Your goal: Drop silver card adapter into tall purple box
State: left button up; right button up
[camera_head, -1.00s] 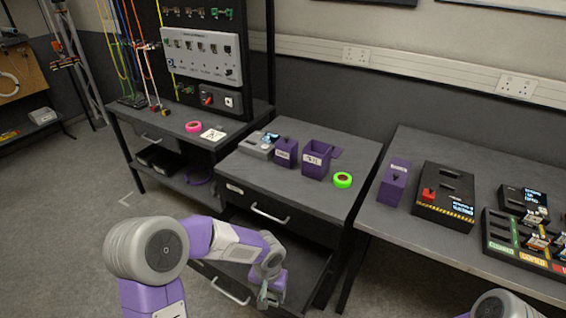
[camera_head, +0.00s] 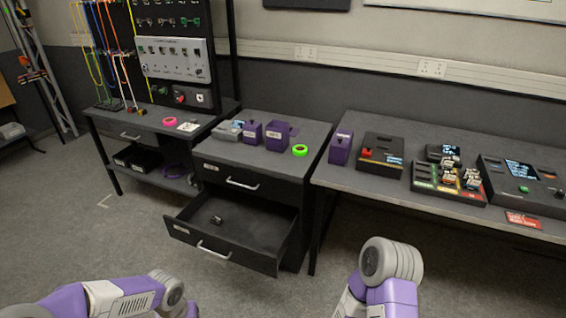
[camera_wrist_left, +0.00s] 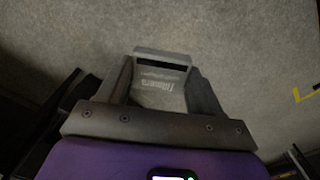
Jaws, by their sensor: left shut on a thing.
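The silver card adapter (camera_wrist_left: 160,72) is a grey piece with a dark slot and faint lettering. It sits between the fingers of my left gripper (camera_wrist_left: 163,88), which is shut on it over the floor. In the head view my left arm is at the bottom left, and its gripper is out of the picture. A tall narrow purple box (camera_head: 341,148) stands at the left end of the right bench. A wider open purple box (camera_head: 277,136) and a smaller purple box (camera_head: 252,133) stand on the drawer cabinet. My right gripper is out of view.
Green tape (camera_head: 300,150) lies near the cabinet top's edge. A black unit (camera_head: 382,153) is right of the tall box. The floor in front is clear.

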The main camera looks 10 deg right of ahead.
aim_at(278, 147)
jog(key=z, duration=0.95)
jog(key=i, duration=1.65)
jog(key=u, duration=0.4)
